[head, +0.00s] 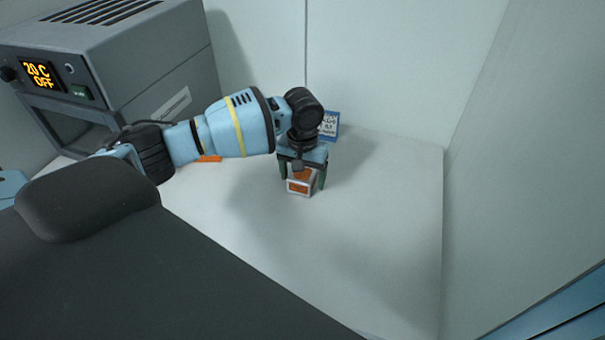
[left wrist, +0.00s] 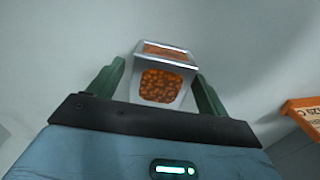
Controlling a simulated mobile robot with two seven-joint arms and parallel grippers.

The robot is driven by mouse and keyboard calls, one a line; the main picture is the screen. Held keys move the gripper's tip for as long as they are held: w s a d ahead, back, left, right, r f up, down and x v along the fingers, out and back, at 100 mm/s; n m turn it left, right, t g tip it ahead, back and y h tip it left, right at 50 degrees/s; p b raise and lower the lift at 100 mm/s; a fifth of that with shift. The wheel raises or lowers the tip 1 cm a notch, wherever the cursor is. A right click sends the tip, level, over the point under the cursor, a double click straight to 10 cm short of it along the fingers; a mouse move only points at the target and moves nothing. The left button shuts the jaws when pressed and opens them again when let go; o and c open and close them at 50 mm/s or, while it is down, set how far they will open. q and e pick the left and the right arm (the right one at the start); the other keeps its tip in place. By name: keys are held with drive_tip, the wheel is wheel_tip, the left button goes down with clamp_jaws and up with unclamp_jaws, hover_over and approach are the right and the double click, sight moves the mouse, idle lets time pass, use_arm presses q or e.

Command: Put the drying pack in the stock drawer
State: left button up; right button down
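The drying pack (head: 300,187) is a small pale box with windows of orange beads. It stands on the white surface below my left gripper (head: 303,180). In the left wrist view the pack (left wrist: 161,86) sits between the two green fingers of the left gripper (left wrist: 160,85). The fingers are spread on either side of it, with a narrow gap showing at the left finger. The gripper looks open around the pack, not closed on it. My right gripper is not in view. No stock drawer can be made out in these frames.
A grey oven-like unit (head: 130,60) with a lit "20 C OFF" display stands at the left. A blue-and-white label card (head: 330,124) is behind the gripper. An orange labelled item (left wrist: 305,112) lies right in the left wrist view. White walls close the back and right; the front-right surface is clear.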

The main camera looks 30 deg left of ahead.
sight(303, 174)
use_arm(q)
drive_tip(key=shift+r, duration=0.1)
wheel_tip(303, 174, up, 12)
drive_tip(key=p, duration=0.1)
drive_tip(key=shift+f, duration=0.25)
drive_tip(key=shift+r, duration=0.3)
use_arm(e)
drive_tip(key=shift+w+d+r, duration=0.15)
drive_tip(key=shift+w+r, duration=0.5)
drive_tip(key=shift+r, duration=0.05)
